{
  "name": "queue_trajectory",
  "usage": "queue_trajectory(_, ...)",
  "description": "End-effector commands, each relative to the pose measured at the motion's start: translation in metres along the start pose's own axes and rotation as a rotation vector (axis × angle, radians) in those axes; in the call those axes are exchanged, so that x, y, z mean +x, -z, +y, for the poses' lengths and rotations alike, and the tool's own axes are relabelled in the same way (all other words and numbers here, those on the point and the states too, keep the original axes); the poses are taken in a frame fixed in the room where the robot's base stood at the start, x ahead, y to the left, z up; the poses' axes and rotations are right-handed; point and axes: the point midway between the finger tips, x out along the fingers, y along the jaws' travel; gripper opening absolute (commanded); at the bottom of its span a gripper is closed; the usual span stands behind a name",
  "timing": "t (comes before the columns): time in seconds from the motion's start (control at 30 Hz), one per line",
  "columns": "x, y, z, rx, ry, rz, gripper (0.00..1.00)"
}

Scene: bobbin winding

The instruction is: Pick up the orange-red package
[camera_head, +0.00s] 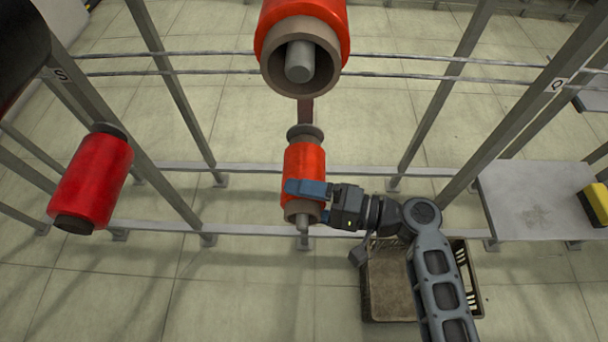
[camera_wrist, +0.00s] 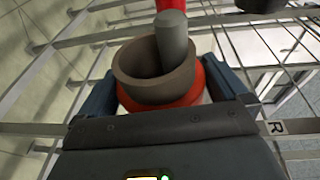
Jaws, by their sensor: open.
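The orange-red package (camera_head: 304,160) sits on a peg at the middle of the rack, a brown tube end (camera_head: 301,208) facing front. My gripper (camera_head: 308,201) reaches it from the right, its blue fingers around its lower front part. In the wrist view the package (camera_wrist: 190,97) shows as an orange-red rim behind its brown tube (camera_wrist: 150,78), with the grey peg (camera_wrist: 174,45) through it. My open gripper (camera_wrist: 160,95) has one finger on each side of it. I cannot tell whether the fingers touch it.
Another orange-red package (camera_head: 335,25) hangs on a peg above, and a red one (camera_head: 93,183) at left. Metal rack posts (camera_head: 455,95) and rails (camera_head: 250,170) surround the spot. A crate (camera_head: 385,312) stands on the floor below; a grey platform (camera_head: 530,200) is at right.

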Motion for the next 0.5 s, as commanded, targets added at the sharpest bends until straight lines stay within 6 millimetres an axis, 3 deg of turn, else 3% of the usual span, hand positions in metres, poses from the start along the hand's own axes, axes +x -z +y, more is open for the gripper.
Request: queue_trajectory(0.5, -0.0005, 0.0003, -0.0003, -0.001, 0.0, 0.001, 0.57)
